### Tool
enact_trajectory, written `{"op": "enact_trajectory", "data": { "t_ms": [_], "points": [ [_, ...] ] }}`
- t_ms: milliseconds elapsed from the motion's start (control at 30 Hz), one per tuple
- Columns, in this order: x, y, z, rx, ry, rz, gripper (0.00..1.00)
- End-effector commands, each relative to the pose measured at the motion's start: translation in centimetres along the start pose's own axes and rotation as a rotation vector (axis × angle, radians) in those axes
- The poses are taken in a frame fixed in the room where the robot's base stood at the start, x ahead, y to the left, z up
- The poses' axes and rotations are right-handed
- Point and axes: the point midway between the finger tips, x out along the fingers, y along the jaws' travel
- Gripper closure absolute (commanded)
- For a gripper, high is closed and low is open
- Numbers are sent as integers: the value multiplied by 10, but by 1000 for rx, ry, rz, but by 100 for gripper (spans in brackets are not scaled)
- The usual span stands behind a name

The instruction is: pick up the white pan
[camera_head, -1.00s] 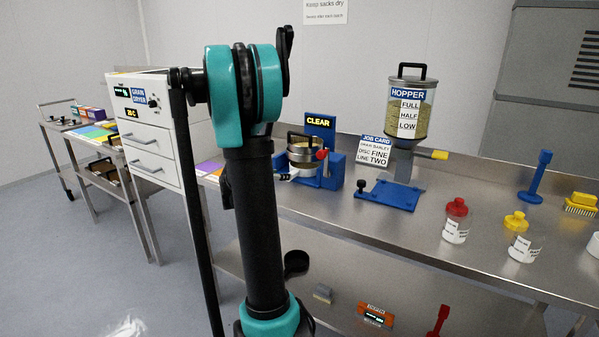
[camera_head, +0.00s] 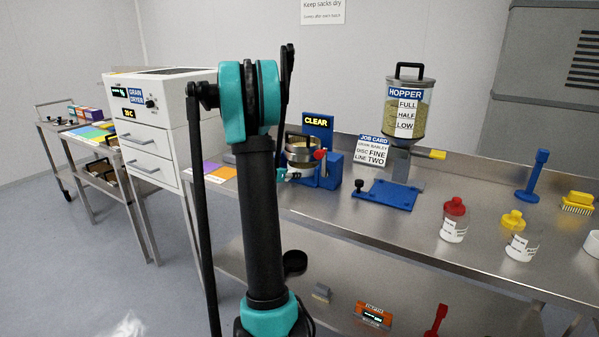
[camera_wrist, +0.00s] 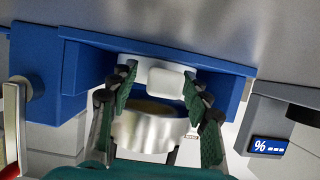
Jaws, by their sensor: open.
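The white pan (camera_wrist: 140,68) is a pale shape with a square front tab, against the blue stand (camera_wrist: 215,70) in the wrist view. My gripper (camera_wrist: 158,86) is open, with one green-padded finger on each side of the tab. I cannot tell whether either finger touches it. A shiny metal cylinder (camera_wrist: 150,132) shows lower down between the fingers and hides part of the space there. In the head view the blue stand (camera_head: 329,170) carries a CLEAR sign, and my arm hides most of the gripper and pan.
A display box with a percent sign (camera_wrist: 268,146) stands right of the gripper in the wrist view. On the bench, a hopper (camera_head: 409,108), a job card (camera_head: 373,150) and capped jars (camera_head: 453,222) stand to the right. A grain dryer (camera_head: 150,105) stands left.

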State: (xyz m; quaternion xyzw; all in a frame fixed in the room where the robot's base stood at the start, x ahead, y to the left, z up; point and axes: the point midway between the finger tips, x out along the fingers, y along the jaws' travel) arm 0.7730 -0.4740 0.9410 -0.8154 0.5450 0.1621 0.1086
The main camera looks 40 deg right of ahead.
Motion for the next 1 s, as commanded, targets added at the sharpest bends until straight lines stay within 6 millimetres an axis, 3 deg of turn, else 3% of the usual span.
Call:
{"op": "enact_trajectory", "data": {
  "t_ms": [67,467,1000],
  "points": [
    [0,0,0,0,0,0,52],
    [0,0,0,0,0,0,100],
    [-3,0,-6,-1,0,0,100]
  ]
}}
